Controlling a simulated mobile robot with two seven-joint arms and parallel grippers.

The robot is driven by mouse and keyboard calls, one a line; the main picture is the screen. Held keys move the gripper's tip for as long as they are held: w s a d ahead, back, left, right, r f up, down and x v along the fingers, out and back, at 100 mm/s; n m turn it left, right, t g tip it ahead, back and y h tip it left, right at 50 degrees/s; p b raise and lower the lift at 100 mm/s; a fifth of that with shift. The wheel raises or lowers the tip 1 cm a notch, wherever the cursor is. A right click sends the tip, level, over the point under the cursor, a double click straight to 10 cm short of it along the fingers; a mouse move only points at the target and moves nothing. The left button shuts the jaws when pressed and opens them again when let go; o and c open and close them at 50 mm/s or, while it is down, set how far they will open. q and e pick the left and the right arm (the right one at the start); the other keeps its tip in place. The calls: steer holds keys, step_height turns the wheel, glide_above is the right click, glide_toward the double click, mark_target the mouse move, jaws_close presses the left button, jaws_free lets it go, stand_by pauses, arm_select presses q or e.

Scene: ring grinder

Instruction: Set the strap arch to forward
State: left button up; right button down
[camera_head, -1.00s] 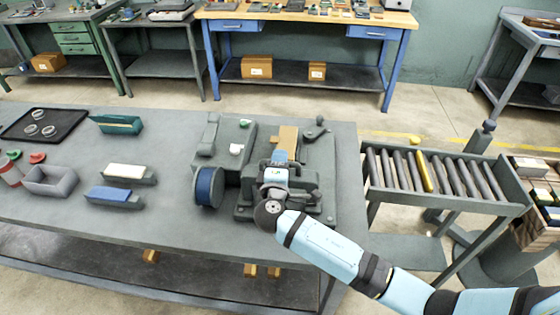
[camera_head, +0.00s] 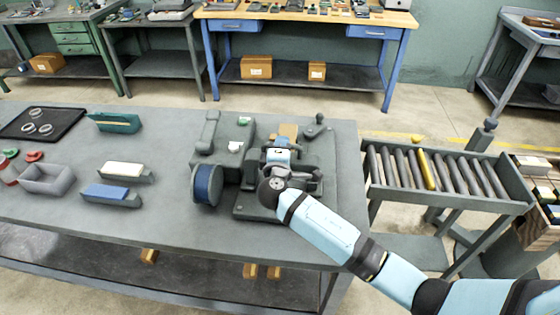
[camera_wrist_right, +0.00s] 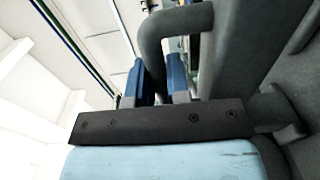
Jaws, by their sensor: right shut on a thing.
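The ring grinder (camera_head: 243,207) stands on the right part of the workbench, with a blue-faced wheel (camera_head: 206,185) on its left side. My right gripper (camera_head: 278,152) reaches over the grinder from the lower right. In the right wrist view, the strap arch (camera_wrist_right: 160,32) is a dark grey bent bar. It runs down between the two blue fingers (camera_wrist_right: 162,82) of my right gripper, which is shut on it. In the head view my gripper and wrist hide most of the arch, so its exact angle is unclear. My left gripper is not in view.
A grey open bin (camera_head: 48,180), blue-topped block (camera_head: 110,195), white-topped block (camera_head: 125,171), green holder (camera_head: 115,122) and black ring tray (camera_head: 40,124) sit to the left. A roller conveyor (camera_head: 445,178) adjoins the right side. The bench front is clear.

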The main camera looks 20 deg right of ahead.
steer(key=b+x, duration=0.4)
steer(key=x, duration=0.6)
steer(key=shift+w+d, duration=0.15)
steer(key=shift+w, duration=0.05)
steer(key=shift+w+d, duration=0.1)
steer(key=shift+w, duration=0.1)
steer(key=shift+r, duration=0.2)
steer(key=shift+d, duration=0.1)
